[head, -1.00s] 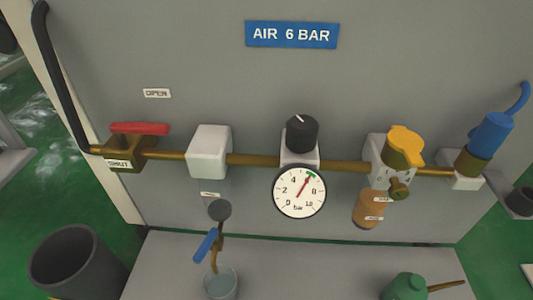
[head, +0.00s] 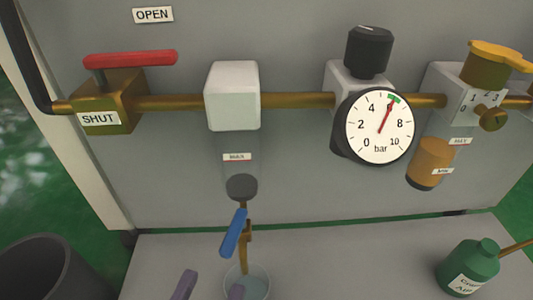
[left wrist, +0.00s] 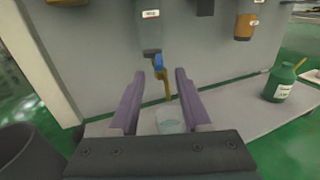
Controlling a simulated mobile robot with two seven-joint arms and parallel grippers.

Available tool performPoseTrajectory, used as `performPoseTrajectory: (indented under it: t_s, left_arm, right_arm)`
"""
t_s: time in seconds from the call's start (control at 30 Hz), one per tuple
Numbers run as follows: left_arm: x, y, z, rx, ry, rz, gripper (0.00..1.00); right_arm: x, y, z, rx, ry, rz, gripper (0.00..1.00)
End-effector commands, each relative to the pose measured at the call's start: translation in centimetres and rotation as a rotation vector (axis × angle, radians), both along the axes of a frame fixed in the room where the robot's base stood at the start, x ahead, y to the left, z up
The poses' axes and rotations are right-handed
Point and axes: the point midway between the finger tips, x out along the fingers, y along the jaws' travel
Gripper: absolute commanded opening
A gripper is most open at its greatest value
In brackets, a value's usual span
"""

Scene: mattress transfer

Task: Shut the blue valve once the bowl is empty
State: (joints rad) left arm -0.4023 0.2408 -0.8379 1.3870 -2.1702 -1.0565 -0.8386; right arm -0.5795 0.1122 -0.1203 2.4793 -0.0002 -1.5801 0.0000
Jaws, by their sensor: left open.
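The blue valve lever (head: 233,233) slants steeply beside a thin brass drain pipe (head: 247,236), below the dark end cap of the bowl. The bowl (head: 240,160) is a grey see-through cylinder with a MAX label, hanging under a white block. I see no clear liquid line in it. A clear cup (head: 255,281) with pale liquid stands under the pipe. My left gripper (head: 210,284) has purple fingers, open and empty, in front of and below the lever. In the left wrist view the lever (left wrist: 158,62) appears between the open fingertips (left wrist: 160,73), apart from them.
A red-handled valve (head: 130,59) sits at the left of the brass pipe, with SHUT and OPEN labels. A pressure gauge (head: 380,127) reads about 6 to 7 bar. A green oil can (head: 470,268) stands on the bench at right. A dark bin (head: 45,270) is at lower left.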

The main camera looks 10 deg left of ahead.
Motion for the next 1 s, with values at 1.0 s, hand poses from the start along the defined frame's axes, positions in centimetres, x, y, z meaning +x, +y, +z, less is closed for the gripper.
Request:
performPoseTrajectory:
  t_s: [1.0]
  left_arm:
    - [7.1,-0.3,-0.1,-0.002,0.004,0.000,0.18]
  right_arm:
    - [0.0,-0.2,-2.5,-0.008,0.001,0.005,1.00]
